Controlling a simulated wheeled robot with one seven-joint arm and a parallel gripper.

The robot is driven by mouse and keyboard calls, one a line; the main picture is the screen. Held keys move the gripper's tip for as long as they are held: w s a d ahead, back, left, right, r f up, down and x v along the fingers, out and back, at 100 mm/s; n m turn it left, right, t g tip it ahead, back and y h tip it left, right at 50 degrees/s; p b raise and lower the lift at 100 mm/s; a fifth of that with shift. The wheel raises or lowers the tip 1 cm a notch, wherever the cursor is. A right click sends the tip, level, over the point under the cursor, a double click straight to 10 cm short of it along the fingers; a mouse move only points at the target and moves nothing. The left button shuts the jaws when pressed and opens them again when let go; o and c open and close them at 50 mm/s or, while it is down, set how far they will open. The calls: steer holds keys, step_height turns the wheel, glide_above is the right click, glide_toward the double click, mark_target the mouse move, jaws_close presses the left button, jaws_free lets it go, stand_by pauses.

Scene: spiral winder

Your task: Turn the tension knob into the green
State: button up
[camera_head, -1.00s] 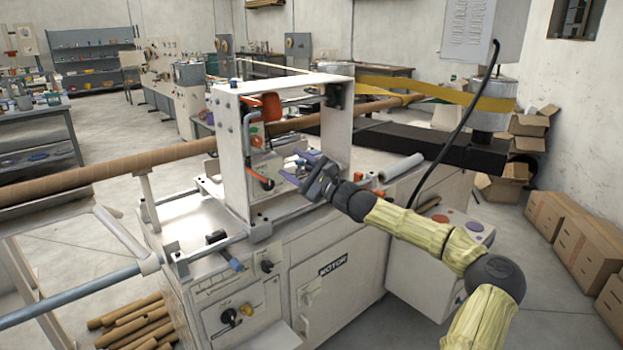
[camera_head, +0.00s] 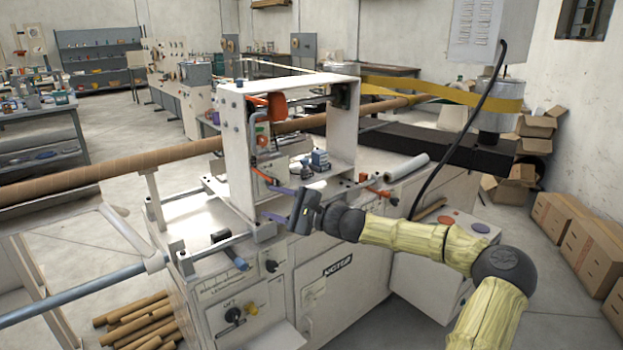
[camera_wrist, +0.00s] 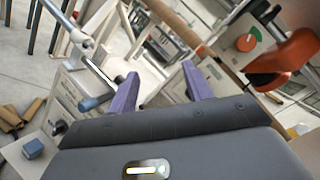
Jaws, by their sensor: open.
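A round orange-red dial face with a green part (camera_wrist: 247,42) sits on a pale panel at the upper right of the wrist view. In the head view a small orange and green spot (camera_head: 262,138) shows inside the white frame. I cannot tell which knob is the tension knob. Black knobs (camera_head: 233,314) (camera_head: 271,265) and a yellow knob (camera_head: 252,309) are on the machine's front. My gripper (camera_head: 278,203) is open and empty, in front of the frame's lower part and below the dial. Its purple fingers are spread in the wrist view (camera_wrist: 160,78).
The white frame (camera_head: 237,165) stands on the machine. An orange-red part (camera_wrist: 288,60) juts out close to the right finger in the wrist view. A brown tube (camera_head: 100,175) crosses behind. A blue-tipped lever (camera_head: 235,262) sticks out at front left. A black cable (camera_head: 455,140) hangs at right.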

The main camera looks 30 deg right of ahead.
steer(key=s+a+f+n+g+h, duration=0.2)
steer(key=s+a+f+n+g, duration=0.3)
steer(key=a+f, duration=0.45)
steer(key=s+a+f+n+g+h, duration=0.1)
steer(key=s+a+f+n+g, duration=0.45)
steer(key=a+f, duration=0.4)
steer(key=s+d+r+n+h, duration=0.1)
steer(key=s+d+n+h, duration=0.2)
steer(key=s, duration=0.6)
steer(key=s+d+r+n+g+h, duration=0.1)
steer(key=s+d+n+h, duration=0.2)
steer(key=s, duration=0.7)
steer(key=shift+s+r+n+h, duration=0.3)
steer(key=shift+n+h, duration=0.35)
steer(key=shift+h, duration=0.55)
steer(key=shift+w+g, duration=0.15)
steer(key=shift+g, duration=0.1)
steer(key=shift+c, duration=0.2)
